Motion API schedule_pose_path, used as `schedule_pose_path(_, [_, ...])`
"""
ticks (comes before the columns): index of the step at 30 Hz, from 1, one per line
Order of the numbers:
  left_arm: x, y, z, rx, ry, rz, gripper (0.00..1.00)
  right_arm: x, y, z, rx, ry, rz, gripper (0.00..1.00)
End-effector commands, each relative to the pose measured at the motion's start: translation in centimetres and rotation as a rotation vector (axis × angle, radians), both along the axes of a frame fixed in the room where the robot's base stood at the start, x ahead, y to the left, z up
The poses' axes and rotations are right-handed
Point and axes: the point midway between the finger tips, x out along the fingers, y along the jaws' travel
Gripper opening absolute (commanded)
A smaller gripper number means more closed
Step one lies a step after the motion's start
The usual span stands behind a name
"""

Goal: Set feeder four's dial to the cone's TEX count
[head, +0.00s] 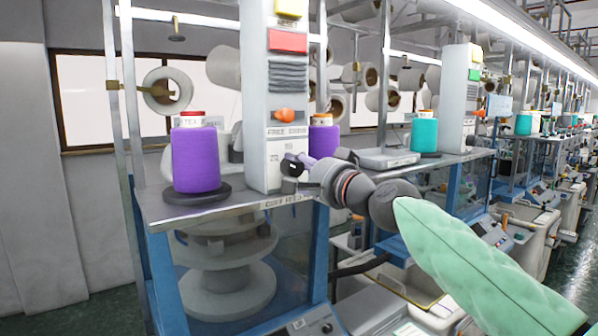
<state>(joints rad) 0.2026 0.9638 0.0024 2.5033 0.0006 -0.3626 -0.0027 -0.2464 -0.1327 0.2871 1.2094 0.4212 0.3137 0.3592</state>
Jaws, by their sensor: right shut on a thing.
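A purple yarn cone (196,160) with a red top stands upright on a dark round base at the left of the shelf. Its pale top band carries a TEX label, but the number is too small to read. A white feeder column (257,90) stands to its right, with an orange knob (284,115) and printed marks below it. My right gripper (291,166) reaches in from the right to the column's lower part. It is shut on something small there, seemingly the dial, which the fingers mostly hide. The dial's setting cannot be read. My left gripper is not in view.
A second purple cone (323,137) stands just right of the column, close to my right gripper. A teal cone (424,133) and another column (459,100) stand farther right. The metal shelf (225,203) has bare room along its front edge.

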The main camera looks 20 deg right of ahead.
Motion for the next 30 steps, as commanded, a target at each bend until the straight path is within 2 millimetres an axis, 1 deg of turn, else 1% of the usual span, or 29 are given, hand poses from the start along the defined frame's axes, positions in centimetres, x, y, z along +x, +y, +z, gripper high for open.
schedule_pose_path(5, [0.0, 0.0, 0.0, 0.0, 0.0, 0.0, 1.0, 0.0, 0.0, 0.0, 0.001, 0.001, 0.0, 0.11])
schedule_pose_path(6, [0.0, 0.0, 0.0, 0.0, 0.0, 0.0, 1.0, 0.0, 0.0, 0.0, 0.001, 0.001, -0.001, 0.49])
schedule_pose_path(8, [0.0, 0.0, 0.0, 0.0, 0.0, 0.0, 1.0, 0.0, 0.0, 0.0, 0.001, 0.0, -0.001, 0.66])
schedule_pose_path(9, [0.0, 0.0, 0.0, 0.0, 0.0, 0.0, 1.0, 0.0, 0.0, 0.0, 0.001, 0.0, -0.001, 0.67])
schedule_pose_path(20, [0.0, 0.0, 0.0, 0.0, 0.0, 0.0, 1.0, -0.2, -0.1, 0.1, 0.002, -0.001, -0.001, 0.67])
schedule_pose_path(23, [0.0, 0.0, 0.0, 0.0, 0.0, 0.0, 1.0, -0.9, -0.4, 0.1, 0.003, -0.002, -0.001, 0.67])
schedule_pose_path(26, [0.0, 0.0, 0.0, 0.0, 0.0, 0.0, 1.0, -2.1, -0.9, 0.1, 0.002, -0.003, -0.002, 0.67])
schedule_pose_path(30, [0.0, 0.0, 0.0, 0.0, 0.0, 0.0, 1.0, -4.2, -1.7, -0.1, 0.003, -0.002, -0.002, 0.67])
